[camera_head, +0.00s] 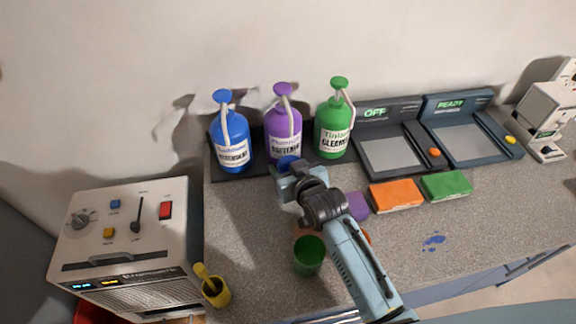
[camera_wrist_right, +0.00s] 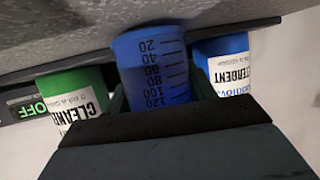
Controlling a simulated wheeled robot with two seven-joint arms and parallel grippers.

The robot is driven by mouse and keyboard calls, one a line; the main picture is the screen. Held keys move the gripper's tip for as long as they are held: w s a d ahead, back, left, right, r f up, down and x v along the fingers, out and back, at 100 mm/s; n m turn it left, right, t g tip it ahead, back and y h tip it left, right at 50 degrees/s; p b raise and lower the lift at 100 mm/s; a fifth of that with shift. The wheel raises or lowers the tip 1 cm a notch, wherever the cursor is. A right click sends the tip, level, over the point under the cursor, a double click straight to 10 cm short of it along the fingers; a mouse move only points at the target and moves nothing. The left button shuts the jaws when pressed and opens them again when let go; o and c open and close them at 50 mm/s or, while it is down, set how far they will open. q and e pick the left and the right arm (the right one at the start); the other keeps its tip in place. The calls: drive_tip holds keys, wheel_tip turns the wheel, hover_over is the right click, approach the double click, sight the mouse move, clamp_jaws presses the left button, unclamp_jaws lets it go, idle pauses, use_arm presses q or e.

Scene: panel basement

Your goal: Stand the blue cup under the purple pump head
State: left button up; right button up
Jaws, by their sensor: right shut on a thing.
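The purple pump bottle stands between a blue and a green one on a dark tray at the wall. Its purple pump head (camera_head: 284,89) is on top, with a pale spout coming down the front. The blue cup (camera_head: 287,162) is just in front of the bottle's base, mostly hidden by my right gripper (camera_head: 292,175). In the right wrist view the blue cup (camera_wrist_right: 152,65), with dark scale marks, sits between the fingers of my right gripper (camera_wrist_right: 160,105), which is shut on it. The cup hides the purple bottle there. Whether the cup touches the tray is unclear. My left gripper is out of view.
The blue bottle (camera_head: 230,143) and green bottle (camera_head: 333,130) flank the purple one. A green cup (camera_head: 308,257) stands near the front, close to my right arm. Orange (camera_head: 396,194) and green (camera_head: 446,186) blocks lie right. A control box (camera_head: 125,235) stands left.

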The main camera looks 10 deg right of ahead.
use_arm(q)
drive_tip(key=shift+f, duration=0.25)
use_arm(e)
drive_tip(key=shift+s+f, duration=0.15)
drive_tip(key=shift+f, duration=0.3)
